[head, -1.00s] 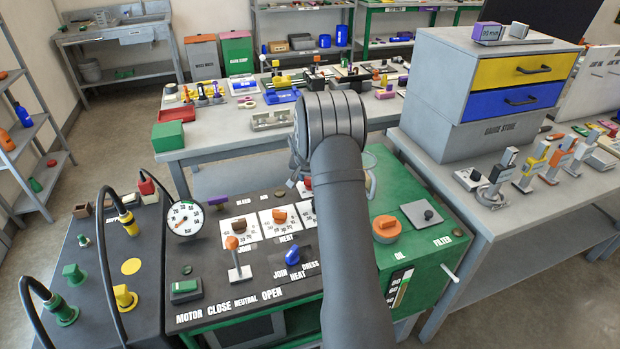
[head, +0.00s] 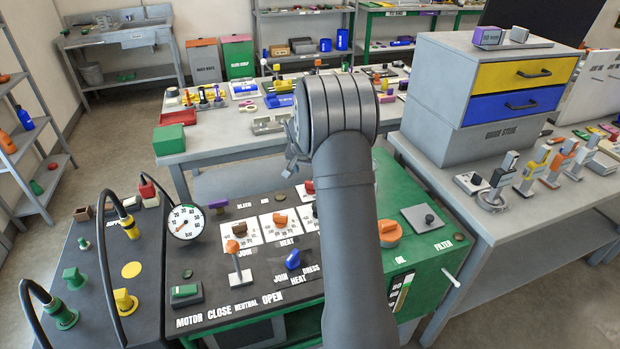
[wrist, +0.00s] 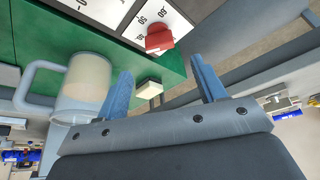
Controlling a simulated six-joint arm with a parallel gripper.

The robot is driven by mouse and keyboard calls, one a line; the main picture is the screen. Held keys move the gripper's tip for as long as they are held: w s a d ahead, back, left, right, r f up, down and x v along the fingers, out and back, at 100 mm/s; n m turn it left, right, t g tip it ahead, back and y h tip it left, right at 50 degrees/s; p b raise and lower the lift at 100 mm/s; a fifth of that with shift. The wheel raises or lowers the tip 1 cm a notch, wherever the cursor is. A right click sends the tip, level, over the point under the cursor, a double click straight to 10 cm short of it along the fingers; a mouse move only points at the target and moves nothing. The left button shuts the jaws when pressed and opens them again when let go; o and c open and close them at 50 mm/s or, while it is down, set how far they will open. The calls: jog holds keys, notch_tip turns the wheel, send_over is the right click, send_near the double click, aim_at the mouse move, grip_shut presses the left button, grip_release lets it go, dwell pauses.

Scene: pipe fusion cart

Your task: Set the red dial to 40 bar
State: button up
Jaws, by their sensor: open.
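The red dial (wrist: 159,38) shows in the wrist view on a white scale plate (wrist: 139,22) with dark numbers, close to the panel's edge. It stands beyond my fingertips and apart from them. I cannot tell which number it points at. In the head view a bit of the red dial (head: 309,187) shows just left of my arm, which hides most of its plate. My gripper (wrist: 165,80) has its two blue fingers spread wide with nothing between them touching either one. In the head view the gripper is mostly hidden behind my wrist.
A pale mug (wrist: 86,82) with a handle stands close beside my left finger in the wrist view. A small pale block (wrist: 149,89) is behind the fingers. Orange knobs (head: 280,220), a lever (head: 234,250) and a gauge (head: 186,221) stand on the panel left of my arm.

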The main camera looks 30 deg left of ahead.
jog(key=v, duration=0.9)
jog(key=shift+r, duration=0.15)
jog(key=x, duration=1.7)
jog(key=shift+f, duration=0.25)
jog(key=shift+s+r, duration=0.1)
